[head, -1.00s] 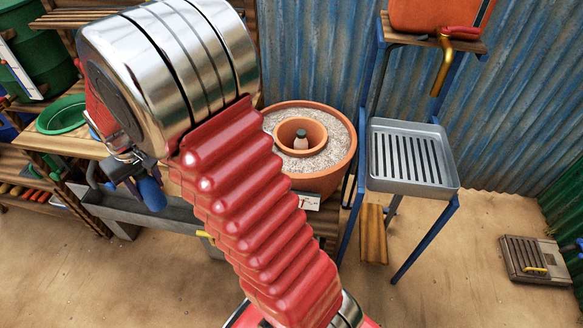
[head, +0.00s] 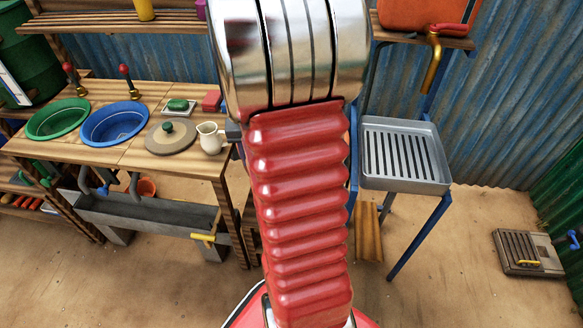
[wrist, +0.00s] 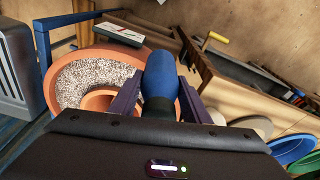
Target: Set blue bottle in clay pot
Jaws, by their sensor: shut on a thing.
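My gripper (wrist: 158,102) is shut on the blue bottle (wrist: 160,72), which lies between its dark fingers in the wrist view. The clay pot (wrist: 62,62) is beside and below the bottle to the left. It is a wide orange pot filled with pale gravel (wrist: 82,78), with a smaller clay ring (wrist: 98,98) set in the gravel, partly hidden by my gripper. The bottle appears outside the ring, near the pot's right rim; its height above it I cannot tell. In the head view my arm hides the bottle, the gripper and nearly all of the pot.
A metal slatted tray (head: 405,155) on a blue stand is right of my arm. On the left, a wooden bench holds a green basin (head: 58,119), a blue basin (head: 114,124), a round lid (head: 171,138) and a cream jug (head: 210,138). Corrugated walls close the back.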

